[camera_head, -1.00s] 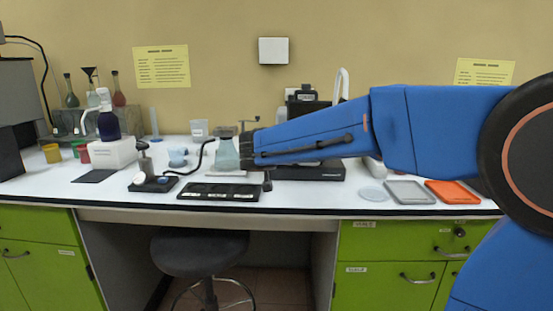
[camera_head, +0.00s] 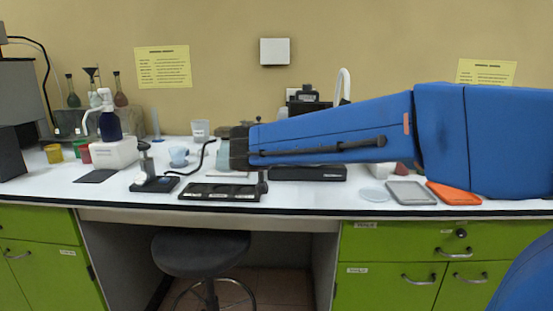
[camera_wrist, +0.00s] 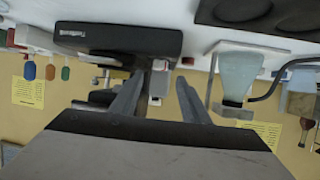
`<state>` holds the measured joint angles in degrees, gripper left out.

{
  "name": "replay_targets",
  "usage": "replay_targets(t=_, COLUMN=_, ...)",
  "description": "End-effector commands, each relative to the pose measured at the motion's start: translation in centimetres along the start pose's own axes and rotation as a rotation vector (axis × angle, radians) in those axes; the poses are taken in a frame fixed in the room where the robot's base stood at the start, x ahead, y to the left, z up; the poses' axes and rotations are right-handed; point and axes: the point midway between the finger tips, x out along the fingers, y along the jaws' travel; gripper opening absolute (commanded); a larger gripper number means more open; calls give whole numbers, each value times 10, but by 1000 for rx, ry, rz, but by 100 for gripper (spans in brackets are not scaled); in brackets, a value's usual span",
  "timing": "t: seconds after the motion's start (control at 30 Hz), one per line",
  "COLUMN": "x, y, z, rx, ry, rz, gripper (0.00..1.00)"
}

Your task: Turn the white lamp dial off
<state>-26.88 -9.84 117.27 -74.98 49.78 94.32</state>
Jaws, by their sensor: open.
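My gripper (camera_wrist: 158,84) is open in the wrist view, its two grey fingers apart with nothing held between them. In the head view its dark end (camera_head: 238,148) is over the middle of the bench. A small white block (camera_wrist: 159,80) shows between and beyond the fingers, next to a black instrument (camera_wrist: 120,38). I cannot tell whether this block is the lamp dial.
A glass flask (camera_wrist: 237,75) is close to the right finger in the wrist view. A black tray (camera_head: 222,192) lies at the bench front. A small black device (camera_head: 154,184) stands left of it. Grey (camera_head: 411,192) and orange (camera_head: 453,193) trays lie right.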

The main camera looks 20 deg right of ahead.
Motion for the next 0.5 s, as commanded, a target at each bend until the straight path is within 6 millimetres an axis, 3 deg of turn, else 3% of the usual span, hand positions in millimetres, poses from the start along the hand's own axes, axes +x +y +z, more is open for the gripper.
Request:
replay_targets(t=0.2, x=-41, y=-1, z=0, rx=-1, ry=0, rz=-5, gripper=42)
replay_targets(t=0.5, x=-86, y=-1, z=1, rx=0, ry=-1, rz=-3, gripper=42)
